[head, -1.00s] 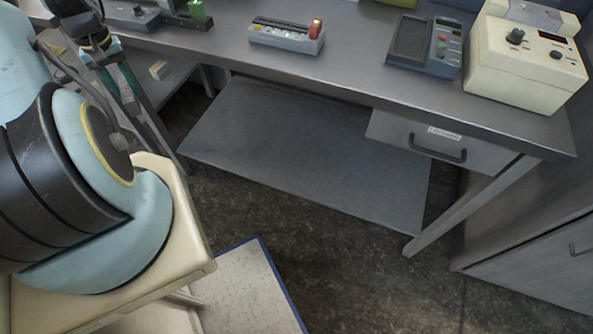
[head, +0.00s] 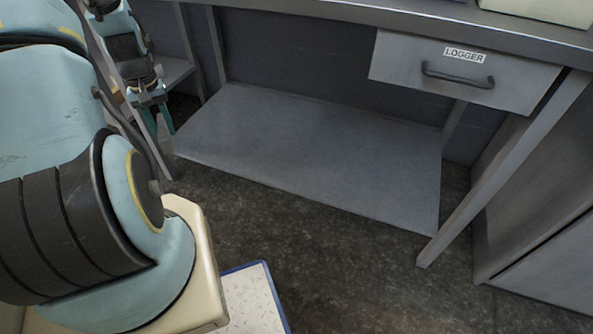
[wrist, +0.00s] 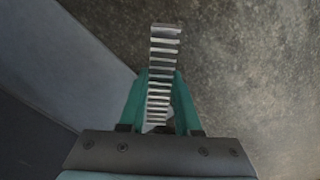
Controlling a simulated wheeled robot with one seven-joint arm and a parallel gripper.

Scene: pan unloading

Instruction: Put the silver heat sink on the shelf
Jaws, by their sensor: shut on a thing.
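The silver heat sink (wrist: 163,45) is a long finned block in the wrist view. The two teal fingers of my gripper (wrist: 159,90) are shut on it, and its finned end sticks out beyond them. In the head view my gripper (head: 156,113) points down at the left, by the left end of the shelf; the heat sink cannot be made out there. The shelf (head: 310,155) is the bare grey board low under the bench. A grey surface, apparently the shelf (wrist: 85,50), runs left of the heat sink in the wrist view, with dark floor to the right.
The bench top (head: 330,12) overhangs the shelf. A drawer labelled LOGGER (head: 460,75) hangs at the right above a slanting bench leg (head: 505,165). A grey cabinet (head: 550,230) stands far right. A blue-edged pale mat (head: 255,300) lies on the floor in front.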

